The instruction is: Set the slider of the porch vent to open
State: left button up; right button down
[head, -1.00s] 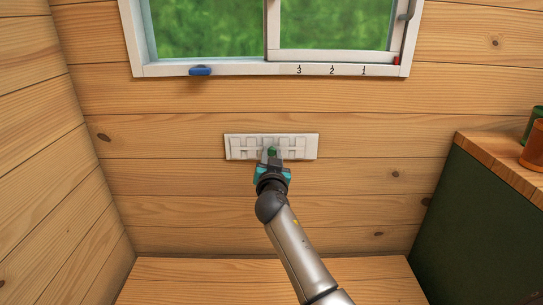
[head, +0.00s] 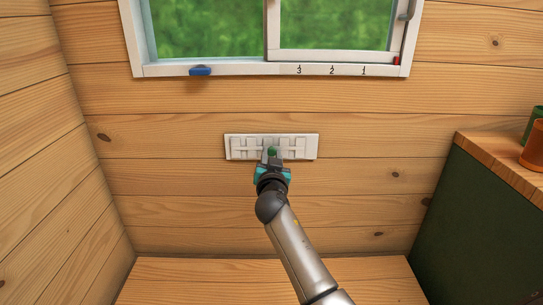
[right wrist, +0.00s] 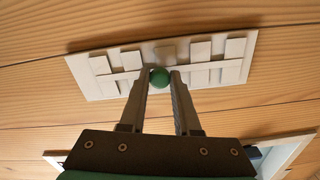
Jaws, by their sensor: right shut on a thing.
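The porch vent is a white rectangular plate (head: 312,146) on the wooden wall below the window. Light slats and a horizontal bar show on it; the plate also shows in the right wrist view (right wrist: 84,84). Its slider has a round green knob (right wrist: 159,78), near the middle of the vent; the knob shows in the head view too (head: 272,152). My right gripper (right wrist: 160,80) is shut on the knob, one finger on each side. In the head view my right gripper (head: 271,158) covers the lower middle of the vent. My left gripper is not in view.
The window frame (head: 240,69) above carries a blue handle (head: 200,71), a red piece (head: 396,61) and the marks 3, 2, 1. A green cabinet with a wooden top (head: 500,168) stands at right with an orange pot (head: 534,150). A wooden ledge (head: 190,280) lies below.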

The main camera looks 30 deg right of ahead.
jog(key=shift+s+d, duration=0.25)
jog(key=shift+d, duration=0.05)
jog(key=shift+s+d, duration=0.5)
jog(key=shift+d, duration=0.35)
jog(key=shift+f, duration=0.1)
jog(key=c, duration=0.6)
grip_release()
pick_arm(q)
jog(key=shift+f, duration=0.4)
